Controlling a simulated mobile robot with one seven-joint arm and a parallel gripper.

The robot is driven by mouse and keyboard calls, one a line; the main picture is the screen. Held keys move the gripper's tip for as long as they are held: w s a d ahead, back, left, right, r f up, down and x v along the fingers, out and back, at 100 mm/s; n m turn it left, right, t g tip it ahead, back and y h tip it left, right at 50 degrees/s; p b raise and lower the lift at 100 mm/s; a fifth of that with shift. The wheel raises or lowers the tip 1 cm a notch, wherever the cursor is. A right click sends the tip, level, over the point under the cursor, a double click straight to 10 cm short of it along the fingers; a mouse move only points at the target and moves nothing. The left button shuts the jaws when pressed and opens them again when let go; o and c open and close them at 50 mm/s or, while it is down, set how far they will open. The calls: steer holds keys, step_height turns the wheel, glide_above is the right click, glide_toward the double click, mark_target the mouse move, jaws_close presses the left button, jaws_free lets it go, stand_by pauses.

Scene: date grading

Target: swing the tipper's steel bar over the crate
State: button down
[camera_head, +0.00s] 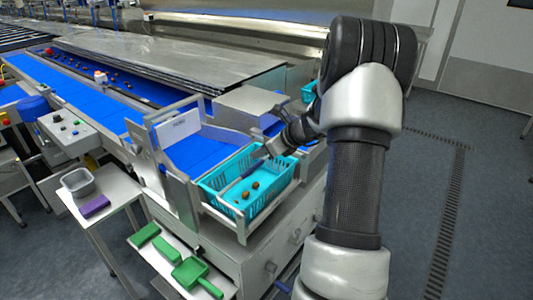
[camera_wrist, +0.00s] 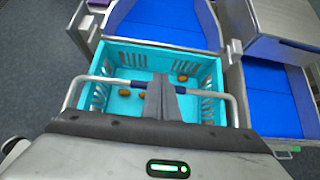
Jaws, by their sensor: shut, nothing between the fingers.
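The turquoise slatted crate (camera_head: 283,186) sits in the tipper's steel frame (camera_head: 222,222) at the end of the blue belt, with a few brown dates inside. It also shows in the wrist view (camera_wrist: 206,70). The tipper's steel bar (camera_wrist: 101,79) spans the crate in the wrist view, with a dark blue sleeve (camera_wrist: 139,84) at its middle. The sleeve also shows over the crate in the head view (camera_head: 253,169). My gripper (camera_wrist: 160,77) is shut and empty, its fingers overlapping the sleeve; they hide part of it, and I cannot tell whether they touch it.
A steel side table (camera_head: 112,191) with a grey tub (camera_head: 77,181) and a purple block (camera_head: 95,206) stands at left. A green scoop (camera_head: 190,273) and green brushes lie on a low shelf in front. Open floor lies at right.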

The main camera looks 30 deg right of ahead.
mark_target(252, 168)
steer(key=shift+s+f+b+x, duration=0.15)
steer(key=shift+b+x, duration=0.25)
steer(key=shift+x, duration=0.45)
steer(key=shift+s+f+b+x, duration=0.1)
steer(key=shift+b+x, duration=0.25)
steer(key=shift+x, duration=0.45)
steer(key=shift+s+f+b+x, duration=0.15)
steer(key=shift+b+x, duration=0.25)
steer(key=shift+x, duration=0.45)
steer(key=shift+w+d, duration=0.15)
steer(key=shift+d, duration=0.05)
step_height(252, 168, up, 13)
steer(key=p, duration=0.3)
